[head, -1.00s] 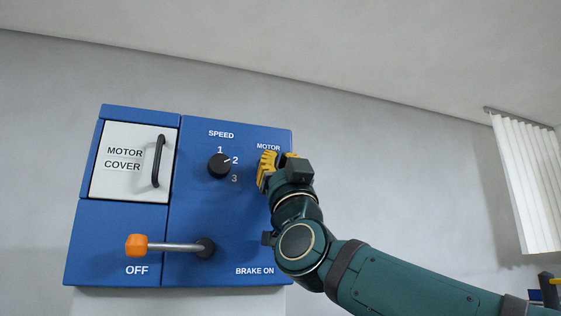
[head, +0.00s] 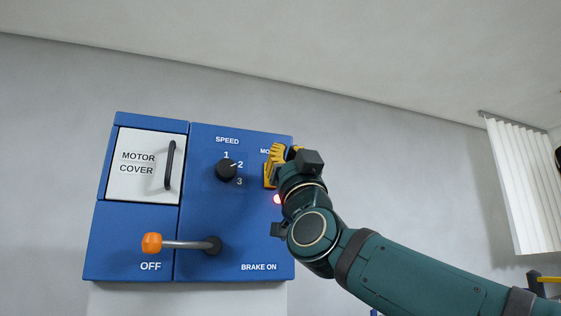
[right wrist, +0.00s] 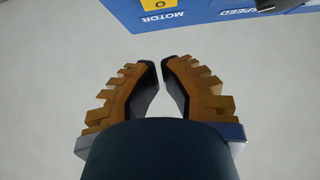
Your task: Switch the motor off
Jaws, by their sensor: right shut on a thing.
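The blue machine panel (head: 210,220) is on the wall side ahead in the head view. Its MOTOR label (head: 265,151) is partly covered by my right gripper (head: 278,160). A yellow plate (head: 267,181) shows beside the gripper; in the right wrist view the yellow plate (right wrist: 158,4) bears a mark like 0, upside down beside the MOTOR word. A red light (head: 277,198) glows just below the gripper. My left gripper is not in view.
The speed knob (head: 226,170) points near 2. The motor cover (head: 140,185) is closed, with a black handle (head: 169,165). The orange-ended brake lever (head: 152,243) points left, at OFF. A white curtain (head: 522,190) hangs at the right.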

